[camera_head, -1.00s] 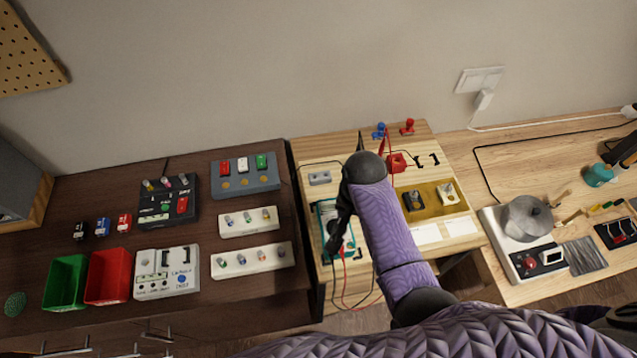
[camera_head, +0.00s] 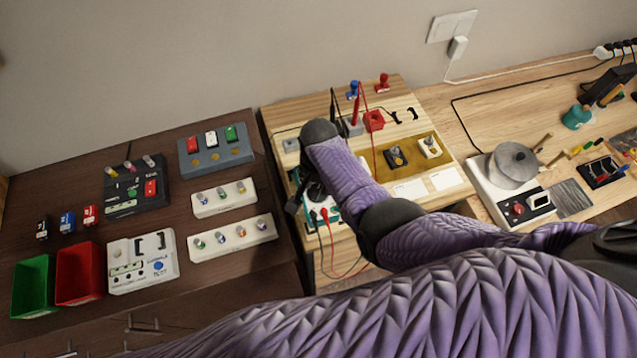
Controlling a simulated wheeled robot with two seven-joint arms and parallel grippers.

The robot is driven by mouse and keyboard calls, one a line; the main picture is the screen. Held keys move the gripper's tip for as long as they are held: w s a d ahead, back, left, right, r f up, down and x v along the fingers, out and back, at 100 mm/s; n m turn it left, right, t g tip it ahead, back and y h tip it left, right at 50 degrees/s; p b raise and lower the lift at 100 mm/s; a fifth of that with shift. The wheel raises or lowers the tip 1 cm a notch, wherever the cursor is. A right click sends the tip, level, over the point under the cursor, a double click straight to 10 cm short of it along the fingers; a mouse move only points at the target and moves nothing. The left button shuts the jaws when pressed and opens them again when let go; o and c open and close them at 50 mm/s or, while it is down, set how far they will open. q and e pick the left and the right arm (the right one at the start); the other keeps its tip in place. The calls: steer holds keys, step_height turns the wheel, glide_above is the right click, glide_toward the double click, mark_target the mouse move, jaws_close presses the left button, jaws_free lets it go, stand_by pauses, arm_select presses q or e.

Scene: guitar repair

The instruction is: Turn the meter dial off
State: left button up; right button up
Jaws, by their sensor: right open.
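The meter (camera_head: 334,217), with a teal edge and red leads plugged in at its near end, lies on the light wooden bench. My purple right arm reaches over the bench from the lower right. My right gripper (camera_head: 295,205), black and open, is over the meter's left part. It hides most of the meter's face and the dial, so the dial's setting does not show. I cannot tell whether the gripper touches the dial. My left gripper is not in view.
Red and black probes stand in holders (camera_head: 374,120) behind the meter. A yellow-brown mat (camera_head: 410,168) with switches lies to its right. On the left, a dark table (camera_head: 215,280) carries switch boxes, knob strips, a green bin (camera_head: 33,285) and a red bin (camera_head: 79,273).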

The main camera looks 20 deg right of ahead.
jaws_close()
steer(key=shift+n, duration=0.3)
steer(key=shift+a+n+p, duration=0.1)
steer(key=shift+n+p, duration=0.3)
steer(key=shift+n, duration=0.5)
steer(key=shift+a+n+p, duration=0.1)
steer(key=shift+n+p, duration=0.3)
steer(key=shift+n, duration=1.8)
jaws_free()
